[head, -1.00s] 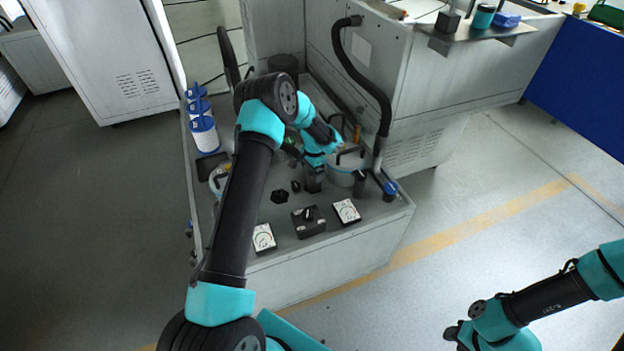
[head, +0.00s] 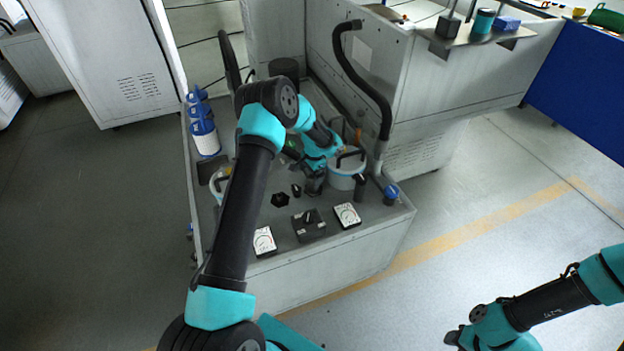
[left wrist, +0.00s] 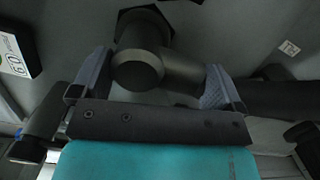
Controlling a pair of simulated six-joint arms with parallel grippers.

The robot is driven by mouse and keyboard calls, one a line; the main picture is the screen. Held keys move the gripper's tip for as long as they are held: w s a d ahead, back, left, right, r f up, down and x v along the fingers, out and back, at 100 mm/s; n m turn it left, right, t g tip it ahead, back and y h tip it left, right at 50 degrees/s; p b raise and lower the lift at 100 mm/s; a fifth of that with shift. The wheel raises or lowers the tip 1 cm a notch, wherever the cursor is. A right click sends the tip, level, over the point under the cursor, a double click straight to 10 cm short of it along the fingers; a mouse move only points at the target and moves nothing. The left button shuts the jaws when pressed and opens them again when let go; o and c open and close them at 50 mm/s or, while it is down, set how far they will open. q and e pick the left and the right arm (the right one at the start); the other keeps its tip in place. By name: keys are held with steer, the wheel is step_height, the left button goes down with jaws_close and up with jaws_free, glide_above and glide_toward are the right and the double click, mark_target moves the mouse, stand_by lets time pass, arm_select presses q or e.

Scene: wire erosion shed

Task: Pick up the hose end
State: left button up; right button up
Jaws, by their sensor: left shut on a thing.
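My left gripper (head: 314,186) reaches down over the grey machine deck, beside the round light-grey pot. In the left wrist view its two fingers (left wrist: 155,82) stand either side of a dark round fitting (left wrist: 138,70), which I take for the hose end. The gripper is shut on it. The fitting has a round face and a side branch towards the right finger; a dark hexagonal part is behind it. In the head view the arm and gripper mostly hide it. My right gripper (head: 455,337) is small and dark at the lower right, over open floor, apart from the machine.
On the deck (head: 375,230) are a black knob block (head: 309,224), white dials (head: 347,215), a hexagonal black knob (head: 280,199) and the lidded pot (head: 343,178). A thick black hose (head: 362,82) runs down the cabinet. Blue-white filters (head: 205,137) stand at left. Floor at right is clear.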

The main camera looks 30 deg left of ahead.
arm_select(q)
steer(key=shift+r, duration=0.15)
step_height(320, 180, up, 10)
steer(key=shift+f, duration=0.1)
stand_by(0.4)
stand_by(0.4)
